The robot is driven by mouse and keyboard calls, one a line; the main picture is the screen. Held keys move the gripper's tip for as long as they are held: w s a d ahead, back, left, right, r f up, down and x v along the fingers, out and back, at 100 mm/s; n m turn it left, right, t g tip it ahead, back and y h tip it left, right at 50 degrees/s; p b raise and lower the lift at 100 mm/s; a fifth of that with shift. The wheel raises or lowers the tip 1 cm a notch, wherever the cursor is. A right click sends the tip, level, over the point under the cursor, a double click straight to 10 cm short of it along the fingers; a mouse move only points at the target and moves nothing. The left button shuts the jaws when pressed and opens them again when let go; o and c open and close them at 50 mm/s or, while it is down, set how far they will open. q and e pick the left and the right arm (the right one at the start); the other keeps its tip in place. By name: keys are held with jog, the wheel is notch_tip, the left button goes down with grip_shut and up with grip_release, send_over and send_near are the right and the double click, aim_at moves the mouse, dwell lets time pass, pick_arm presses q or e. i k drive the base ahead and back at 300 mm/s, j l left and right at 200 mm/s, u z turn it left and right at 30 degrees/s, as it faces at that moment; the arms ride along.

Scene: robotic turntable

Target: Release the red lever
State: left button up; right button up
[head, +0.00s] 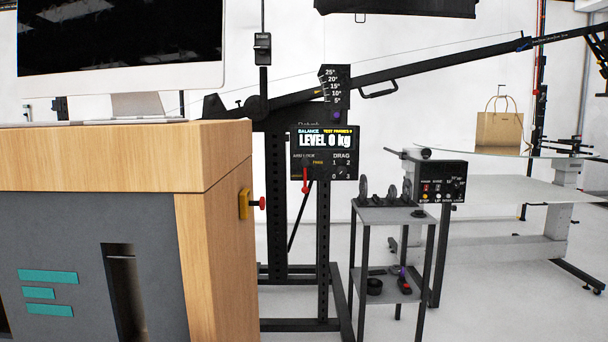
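A red lever (305,181) hangs at the lower left of the black balance panel (324,153), in the middle of the head view. It points roughly downward from the panel's lower edge. The panel's screen reads "LEVEL 0 kg". A separate red knob (262,203) sticks out of a yellow plate (244,203) on the side of the wooden desk. Neither of my grippers shows in the head view, so nothing is seen touching the lever.
A wooden and grey desk (222,155) with a monitor (120,40) fills the left. A small grey shelf cart (385,215) and a black control box (443,181) stand right of the panel. A long black beam (440,66) slopes upward to the right. Pale floor shows at front right.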

aim_at(305, 162)
jog(key=l+u, duration=0.1)
jog(key=u, duration=0.35)
jog(key=i+l+u, duration=0.15)
jog(key=u, duration=0.3)
jog(key=l+u, duration=0.3)
jog(key=u, duration=0.15)
jog(key=i+l+u, duration=0.1)
jog(key=l+u, duration=0.45)
jog(key=u, duration=0.3)
jog(key=l+u, duration=0.1)
jog(key=l, duration=0.4)
jog(key=k+l+u, duration=0.1)
jog(key=l, duration=0.35)
jog(key=l+u, duration=0.15)
jog(key=l, duration=0.35)
jog(key=k+l+u, duration=0.1)
jog(key=l, duration=0.35)
jog(key=k+l+u, duration=0.1)
jog(key=l, duration=0.35)
jog(key=k+l+u, duration=0.1)
jog(key=l, duration=0.35)
jog(key=k, duration=0.1)
